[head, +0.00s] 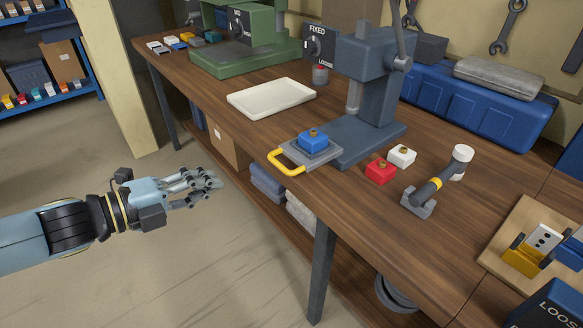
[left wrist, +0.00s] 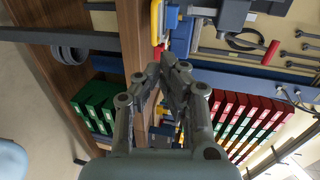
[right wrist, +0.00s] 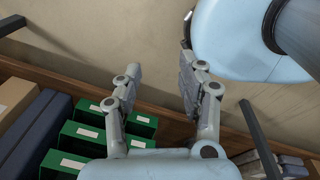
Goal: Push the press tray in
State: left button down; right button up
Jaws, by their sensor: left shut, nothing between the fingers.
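The press tray (head: 326,154) is a grey plate with a yellow handle (head: 284,163), in the head view. It sticks out from the base of the blue-grey press (head: 370,90) at the bench's front edge. My right gripper (right wrist: 158,72) is open and empty in the right wrist view, outside the head view.
A red block (head: 380,171) and a white block (head: 402,156) stand right of the press base. A cream tray (head: 271,97) lies left of the press. The floor before the bench is clear around my left gripper.

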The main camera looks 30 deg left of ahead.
pick_arm(q)
jog(key=w+f+b, duration=0.1)
jog(key=f+b, duration=0.1)
jog(key=b, duration=0.2)
send_near(279, 164)
jog(key=x, duration=0.6)
jog(key=shift+w+d+f, duration=0.15)
jog(key=shift+w+d, duration=0.05)
jog(key=shift+w, duration=0.3)
pick_arm(e)
jog(key=f, duration=0.1)
jog(key=w+f, duration=0.1)
jog(key=f, duration=0.1)
jog(key=w+f, duration=0.1)
jog(key=shift+a+f, duration=0.2)
jog(key=shift+a, duration=0.15)
jog(key=shift+s, duration=0.1)
